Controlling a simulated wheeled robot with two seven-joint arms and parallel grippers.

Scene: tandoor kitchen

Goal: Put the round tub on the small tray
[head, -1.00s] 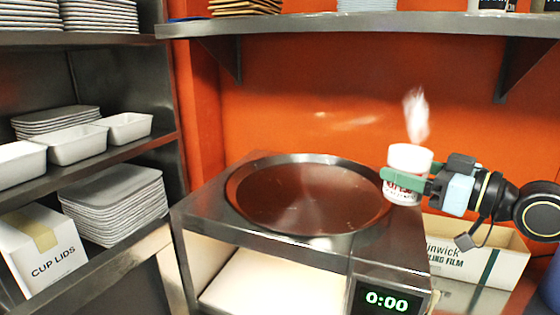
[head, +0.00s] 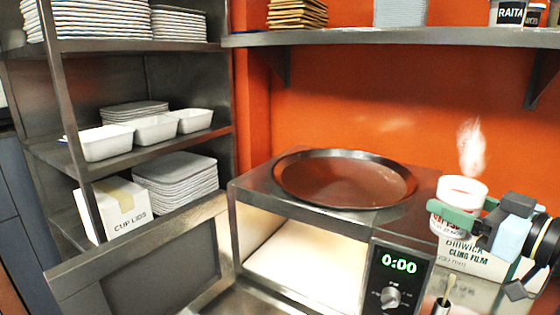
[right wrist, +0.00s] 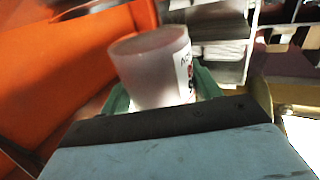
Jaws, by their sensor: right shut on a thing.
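The round tub (head: 462,190) is white with red lettering, upright, with a steam plume above it. My right gripper (head: 454,214), with green fingers, is shut around it. It holds the tub in the air, right of the microwave. In the right wrist view the tub (right wrist: 150,66) sits between the fingers, slightly tilted in the picture. A dark-rimmed round brown tray (head: 345,180) lies on the microwave. Stacked grey trays (head: 176,178) lie on the left shelves. I cannot tell which tray is the small tray. My left gripper is not in view.
The microwave (head: 300,212) shows 0:00 and its door (head: 140,262) hangs open at the front left. A cling film box (head: 470,262) stands behind and below the tub. White tubs (head: 155,129) and a cup lids box (head: 115,212) stand on the left shelves. A wall shelf (head: 400,37) runs overhead.

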